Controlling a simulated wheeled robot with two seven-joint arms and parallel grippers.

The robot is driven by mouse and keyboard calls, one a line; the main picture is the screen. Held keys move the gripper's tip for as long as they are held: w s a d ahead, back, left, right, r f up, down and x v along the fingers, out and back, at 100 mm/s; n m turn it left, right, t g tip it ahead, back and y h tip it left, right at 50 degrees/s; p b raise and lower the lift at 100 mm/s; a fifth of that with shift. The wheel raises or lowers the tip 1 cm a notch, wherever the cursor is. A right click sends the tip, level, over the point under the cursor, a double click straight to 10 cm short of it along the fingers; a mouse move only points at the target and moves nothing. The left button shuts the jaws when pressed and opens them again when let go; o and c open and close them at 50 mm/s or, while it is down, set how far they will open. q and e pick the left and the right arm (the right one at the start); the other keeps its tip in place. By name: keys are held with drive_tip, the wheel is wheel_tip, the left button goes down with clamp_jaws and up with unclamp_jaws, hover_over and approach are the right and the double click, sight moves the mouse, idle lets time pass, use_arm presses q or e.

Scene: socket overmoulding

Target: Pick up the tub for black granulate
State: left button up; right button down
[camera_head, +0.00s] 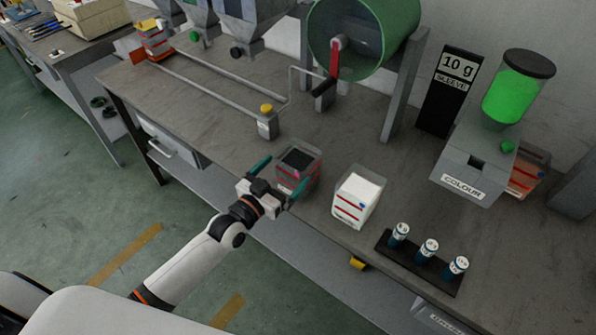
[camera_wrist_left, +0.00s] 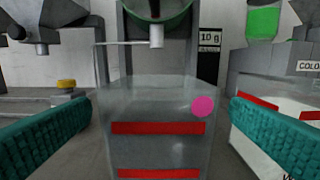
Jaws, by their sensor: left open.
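The tub for black granulate (camera_head: 298,172) is a clear tub with red bands and dark contents, standing upright near the front edge of the bench. In the left wrist view the tub (camera_wrist_left: 158,148) fills the middle, with red bands and a pink dot on its front. My left gripper (camera_head: 276,182) is open, with its two teal fingers to either side of the tub. In the left wrist view the fingers (camera_wrist_left: 160,128) show left and right of it; I cannot tell whether they touch it. My right gripper is not in view.
A tub with white contents (camera_head: 358,197) stands close to the right. A black rack (camera_head: 418,263) with 3 small bottles is beyond it. Behind are a green drum (camera_head: 362,35), a COLOUR dispenser (camera_head: 470,165) and a yellow-capped post (camera_head: 267,124). Bare bench lies left of the tub.

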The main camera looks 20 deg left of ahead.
sight(307, 148)
use_arm(q)
drive_tip(key=p+x, duration=0.1)
drive_tip(key=x, duration=0.5)
drive_tip(key=shift+w+d, duration=0.1)
drive_tip(key=shift+w, duration=0.25)
drive_tip(key=c, duration=1.7)
drive_tip(key=shift+r, duration=0.15)
